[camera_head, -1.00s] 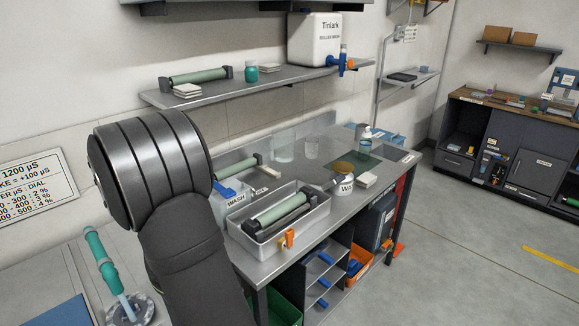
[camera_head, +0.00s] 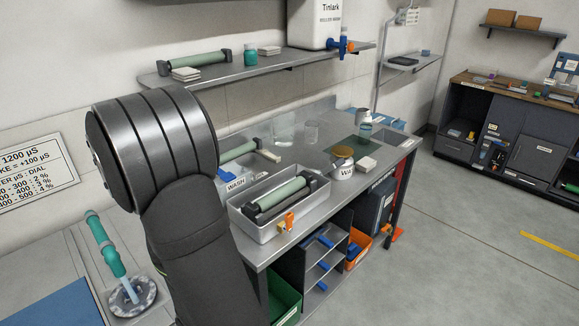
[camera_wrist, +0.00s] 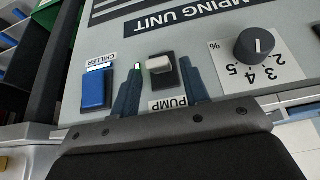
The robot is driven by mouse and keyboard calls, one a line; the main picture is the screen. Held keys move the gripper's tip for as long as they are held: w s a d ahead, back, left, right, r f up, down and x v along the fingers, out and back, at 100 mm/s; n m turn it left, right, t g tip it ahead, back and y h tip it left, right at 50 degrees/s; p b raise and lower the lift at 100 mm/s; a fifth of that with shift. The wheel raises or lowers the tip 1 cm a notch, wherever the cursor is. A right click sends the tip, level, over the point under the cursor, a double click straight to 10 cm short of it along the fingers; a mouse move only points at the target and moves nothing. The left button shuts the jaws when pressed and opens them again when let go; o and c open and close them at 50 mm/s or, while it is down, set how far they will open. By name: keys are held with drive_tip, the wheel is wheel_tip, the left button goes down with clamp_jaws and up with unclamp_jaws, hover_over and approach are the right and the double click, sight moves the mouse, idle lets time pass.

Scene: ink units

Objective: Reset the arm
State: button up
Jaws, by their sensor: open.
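My gripper (camera_wrist: 160,66) shows in the wrist view with its two dark fingers apart and nothing held between them. A white rocker labelled PUMP (camera_wrist: 160,63) appears between the fingertips; I cannot tell whether they touch it. The panel (camera_wrist: 205,55) is light grey and its lettering reads upside down. A blue CHILLER switch (camera_wrist: 96,88) is left of the fingers and a black dial (camera_wrist: 254,46) with a percent scale is to the right. In the head view my arm fills the left foreground and my gripper is hidden.
A workbench (camera_head: 300,150) holds a grey tray (camera_head: 262,232) with a green roller, a WASH tub (camera_head: 232,184) and a white jar (camera_head: 343,170). A wall shelf (camera_head: 260,70) is above. A teal-handled tool (camera_head: 104,246) stands at lower left.

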wheel_tip(320, 180, down, 5)
drive_tip(key=shift+v, duration=5.2)
drive_tip(key=w+d+r+m+g+h, duration=0.1)
drive_tip(key=w+d+m+h, duration=0.2)
drive_tip(key=w, duration=0.5)
drive_tip(key=shift+r+m+g, duration=0.3)
drive_tip(key=shift+m, duration=0.4)
drive_tip(key=s+a+f+n+t+y, duration=0.1)
drive_tip(key=s+a+f+n+y, duration=0.2)
drive_tip(key=s, duration=0.4)
drive_tip(key=shift+a+f+n+t, duration=0.3)
drive_tip(key=shift+a+f+n, duration=0.3)
drive_tip(key=shift+n, duration=0.1)
